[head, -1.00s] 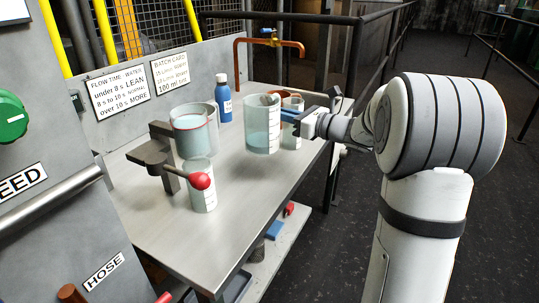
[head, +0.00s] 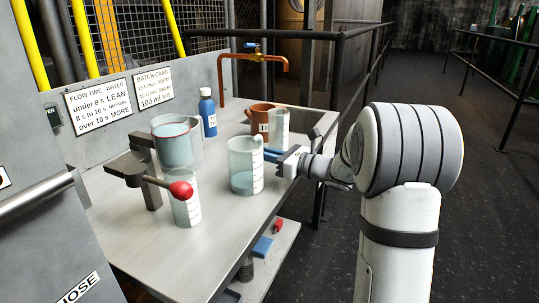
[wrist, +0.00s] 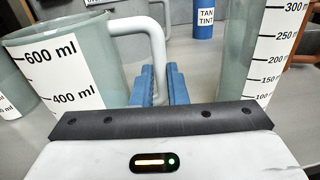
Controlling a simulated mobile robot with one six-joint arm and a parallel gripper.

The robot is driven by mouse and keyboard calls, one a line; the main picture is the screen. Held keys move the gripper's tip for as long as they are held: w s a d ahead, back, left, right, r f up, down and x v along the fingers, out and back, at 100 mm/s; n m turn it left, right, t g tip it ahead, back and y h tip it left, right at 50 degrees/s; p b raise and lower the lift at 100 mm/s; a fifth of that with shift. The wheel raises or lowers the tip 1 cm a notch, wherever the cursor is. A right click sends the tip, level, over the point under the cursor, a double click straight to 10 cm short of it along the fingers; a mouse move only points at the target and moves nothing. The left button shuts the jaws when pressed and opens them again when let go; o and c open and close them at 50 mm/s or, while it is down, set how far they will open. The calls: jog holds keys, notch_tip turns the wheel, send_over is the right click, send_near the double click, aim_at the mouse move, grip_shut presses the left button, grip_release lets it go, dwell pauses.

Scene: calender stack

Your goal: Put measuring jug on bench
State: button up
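The measuring jug (head: 243,172) is a clear, pale green vessel with some liquid low inside. It stands upright at the middle of the bench (head: 225,250), and its base looks to be on or very close to the metal top. In the wrist view the jug (wrist: 75,65) shows 600 ml and 400 ml marks and a pale handle. My gripper (head: 270,155) is on the jug's right side. Its blue fingers (wrist: 160,85) lie on both sides of the handle and appear closed on it.
A clear graduated beaker (head: 280,127) and a copper pot (head: 262,115) stand close behind my gripper. A larger vessel (head: 176,148), a red-knobbed lever (head: 181,189), a small graduated cylinder (head: 186,212) and a blue bottle (head: 208,115) are left. The front right bench top is clear.

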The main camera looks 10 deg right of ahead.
jog(key=o, duration=0.4)
jog(key=shift+o, duration=0.2)
jog(key=shift+r, duration=0.1)
jog(key=shift+s+d+r, duration=0.1)
jog(key=shift+d, duration=0.05)
jog(key=p+v, duration=0.3)
jog(key=v, duration=0.8)
jog(key=shift+s+d, duration=0.2)
jog(key=shift+s, duration=0.15)
